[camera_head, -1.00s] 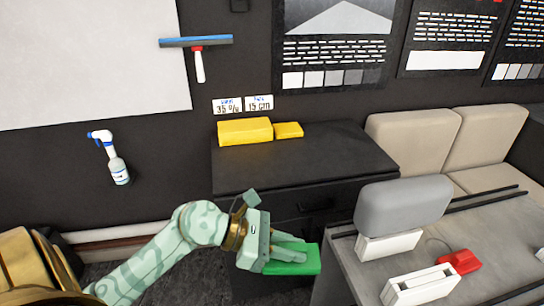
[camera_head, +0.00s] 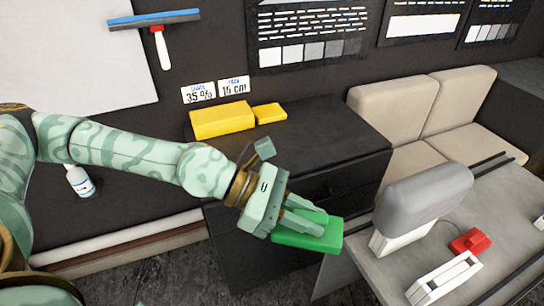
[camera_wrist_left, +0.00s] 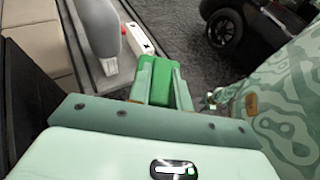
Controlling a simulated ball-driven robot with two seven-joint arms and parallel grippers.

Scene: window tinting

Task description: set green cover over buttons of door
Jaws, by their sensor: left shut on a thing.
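My left gripper (camera_head: 302,226) is shut on the green cover (camera_head: 318,238), a flat bright green block. It holds the cover in the air in front of the dark cabinet, left of the grey bench. The cover also shows between the fingers in the left wrist view (camera_wrist_left: 161,84). A dark car (camera_wrist_left: 262,30) with a black wheel shows at the top right of the left wrist view. I cannot make out the door's buttons in either view. My right gripper does not show clearly.
The grey bench (camera_head: 398,262) carries a grey headrest-like pad (camera_head: 425,197), white blocks and a red item (camera_head: 470,241). Two yellow blocks (camera_head: 222,119) lie on the dark cabinet (camera_head: 330,140). A beige seat (camera_head: 395,107) stands behind. Dark floor lies clear near the car.

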